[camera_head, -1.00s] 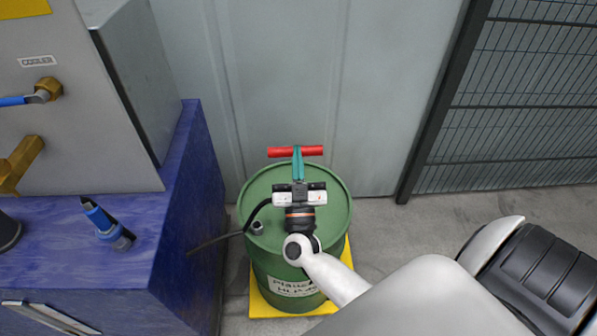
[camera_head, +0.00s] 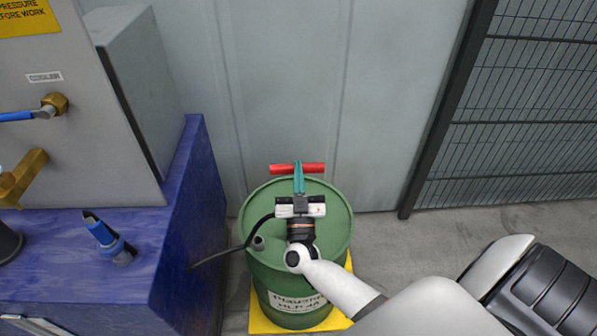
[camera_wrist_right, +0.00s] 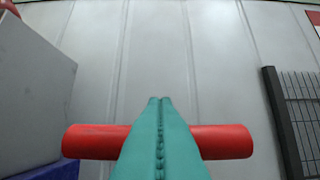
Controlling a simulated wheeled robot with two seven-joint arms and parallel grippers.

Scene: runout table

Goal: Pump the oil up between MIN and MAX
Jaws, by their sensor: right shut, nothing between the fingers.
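The red T-shaped pump handle (camera_head: 284,168) shows above the far rim of the green oil drum (camera_head: 268,270). My right gripper (camera_head: 298,166) is over the drum, with its teal fingers shut together and empty. The fingers cross the middle of the red bar. In the right wrist view the bar (camera_wrist_right: 90,141) sticks out on both sides behind the shut fingers (camera_wrist_right: 159,100); I cannot tell whether they touch it. The pump's rod is hidden by my gripper. No MIN or MAX mark is in view. My left gripper is not in view.
A blue bench (camera_head: 180,240) with a grey cabinet (camera_head: 85,150) stands left of the drum. A black hose (camera_head: 225,254) runs between bench and drum. The drum stands on a yellow base (camera_head: 262,322). A grey wall (camera_head: 300,90) is behind, a mesh fence (camera_head: 530,110) at right.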

